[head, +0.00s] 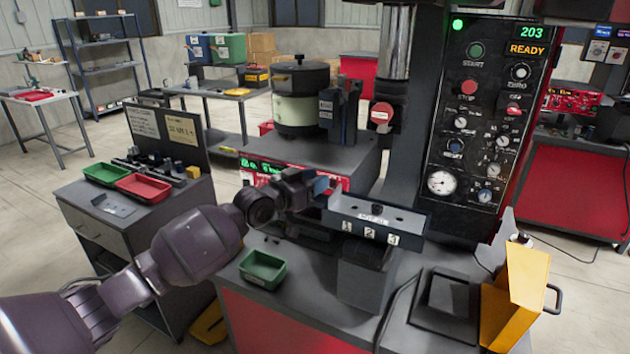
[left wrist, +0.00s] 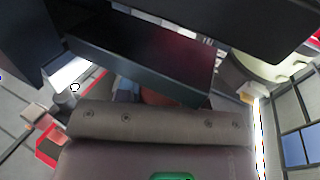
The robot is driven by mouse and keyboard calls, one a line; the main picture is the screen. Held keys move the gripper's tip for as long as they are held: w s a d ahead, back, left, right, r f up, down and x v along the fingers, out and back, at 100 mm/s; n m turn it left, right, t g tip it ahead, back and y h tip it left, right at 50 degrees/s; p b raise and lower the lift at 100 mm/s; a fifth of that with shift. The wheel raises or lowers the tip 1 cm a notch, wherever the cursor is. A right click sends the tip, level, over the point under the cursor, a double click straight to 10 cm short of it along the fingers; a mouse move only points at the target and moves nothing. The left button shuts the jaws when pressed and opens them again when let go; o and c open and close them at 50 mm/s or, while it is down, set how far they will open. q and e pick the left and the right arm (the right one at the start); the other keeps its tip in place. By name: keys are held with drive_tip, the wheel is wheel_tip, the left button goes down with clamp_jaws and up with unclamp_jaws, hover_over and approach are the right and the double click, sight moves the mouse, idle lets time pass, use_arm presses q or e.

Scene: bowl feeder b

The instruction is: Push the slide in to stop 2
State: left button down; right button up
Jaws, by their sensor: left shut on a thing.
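The slide (head: 405,219) is a dark, long plate unit with a label on top and the numbers 1, 2 and 3 along its front face, on the machine bench. My left gripper (head: 322,190) is at the left end of the slide and shut on it. The gripper's own body hides the exact grip, and which numbered stop the slide is at cannot be told. In the left wrist view, dark blocky parts fill the top, and the contact is unclear. My right gripper is not in view.
A green tray (head: 263,270) sits on the bench below my left arm. The dark control panel (head: 478,125) reads READY and stands behind right. A yellow bin (head: 517,298) is at front right. A round feeder bowl (head: 300,97) stands behind the gripper.

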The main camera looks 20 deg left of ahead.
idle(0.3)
use_arm(q)
drive_tip(key=c, duration=0.8)
unclamp_jaws()
drive_tip(key=shift+b+v, duration=0.3)
drive_tip(key=shift+v, duration=5.15)
drive_tip(key=s+d+f+y, duration=0.15)
drive_tip(key=s+f, duration=0.25)
drive_tip(key=f, duration=0.4)
drive_tip(key=s+f+y, duration=0.3)
drive_tip(key=s+f, duration=0.1)
drive_tip(key=f, duration=0.4)
drive_tip(key=s+d+f+n+g+y, duration=0.1)
drive_tip(key=s+f, duration=0.4)
drive_tip(key=s, duration=0.1)
drive_tip(key=s+d+f+n+g+y, duration=0.1)
drive_tip(key=s+f+g, duration=0.1)
drive_tip(key=s+f, duration=0.3)
drive_tip(key=s+f+n+g+y, duration=0.1)
drive_tip(key=s+f+n, duration=0.1)
drive_tip(key=s+f, duration=0.3)
drive_tip(key=shift+s+d+f+y, duration=0.1)
drive_tip(key=shift+s+d+y, duration=0.1)
drive_tip(key=shift+s, duration=0.6)
drive_tip(key=shift+s+d+y, duration=0.1)
drive_tip(key=shift+s+d, duration=0.1)
drive_tip(key=shift+s, duration=0.65)
